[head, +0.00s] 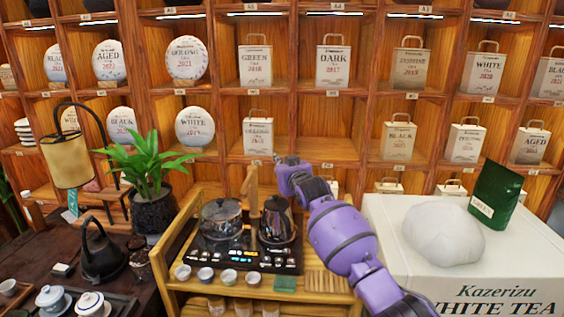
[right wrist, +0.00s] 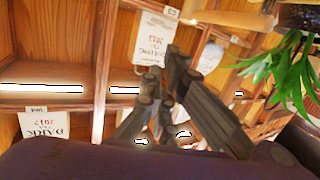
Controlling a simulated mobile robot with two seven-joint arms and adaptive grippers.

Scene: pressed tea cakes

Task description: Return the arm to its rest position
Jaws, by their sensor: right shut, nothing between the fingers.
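My right arm, purple with dark joints, comes in from the lower right in the head view and reaches up over the wooden cart toward the shelves. In the right wrist view my right gripper (right wrist: 160,88) shows its dark fingers drawn together, shut and empty. In the head view the arm's far end is in front of the shelf, and the fingers cannot be made out clearly. My left gripper is not in view.
The wooden cart (head: 172,285) bears a glass pot (head: 221,222), a kettle (head: 277,225) and several small cups. A white box (head: 530,268) at right bears a white rounded lump (head: 443,235) and a green pouch (head: 497,195). A potted plant (head: 152,212) stands left of the cart. Shelves fill the back.

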